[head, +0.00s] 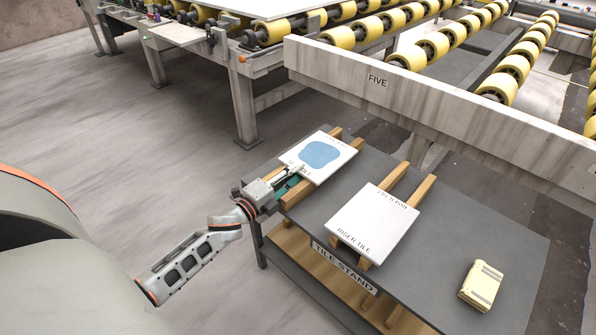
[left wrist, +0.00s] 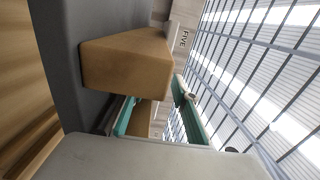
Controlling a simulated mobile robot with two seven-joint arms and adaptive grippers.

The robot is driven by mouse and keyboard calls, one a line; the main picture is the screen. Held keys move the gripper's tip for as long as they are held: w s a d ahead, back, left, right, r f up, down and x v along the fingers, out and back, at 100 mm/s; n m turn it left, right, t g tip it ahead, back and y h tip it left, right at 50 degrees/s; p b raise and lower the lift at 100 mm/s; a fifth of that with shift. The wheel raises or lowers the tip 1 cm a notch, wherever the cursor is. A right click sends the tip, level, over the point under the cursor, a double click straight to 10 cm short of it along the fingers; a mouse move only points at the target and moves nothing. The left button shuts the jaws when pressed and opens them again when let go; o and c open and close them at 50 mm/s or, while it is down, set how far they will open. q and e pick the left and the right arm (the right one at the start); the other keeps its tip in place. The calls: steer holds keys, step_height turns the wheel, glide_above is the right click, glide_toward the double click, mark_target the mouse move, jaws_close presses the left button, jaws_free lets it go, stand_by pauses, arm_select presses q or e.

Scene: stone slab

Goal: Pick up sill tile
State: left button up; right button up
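The sill tile (head: 319,153) is a white square slab with a blue patch, lying on two wooden bars at the left end of the tile stand. Its front lettering is partly hidden by my left gripper (head: 293,182), which is at the tile's near-left edge. In the left wrist view the gripper's teal fingers (left wrist: 158,117) stand apart, so it is open. The end of a wooden bar (left wrist: 125,65) is close beside them. I cannot tell whether the tile's edge lies between the fingers. My right gripper is not in view.
The riser tile (head: 372,224) lies on wooden bars to the right on the dark tile stand (head: 440,245). A small cream block (head: 481,285) sits at its right end. A roller conveyor with a beam marked FIVE (head: 430,105) runs behind. The stand's middle right is clear.

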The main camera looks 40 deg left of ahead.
arm_select(q)
jaws_close()
steer(key=shift+r, duration=0.1)
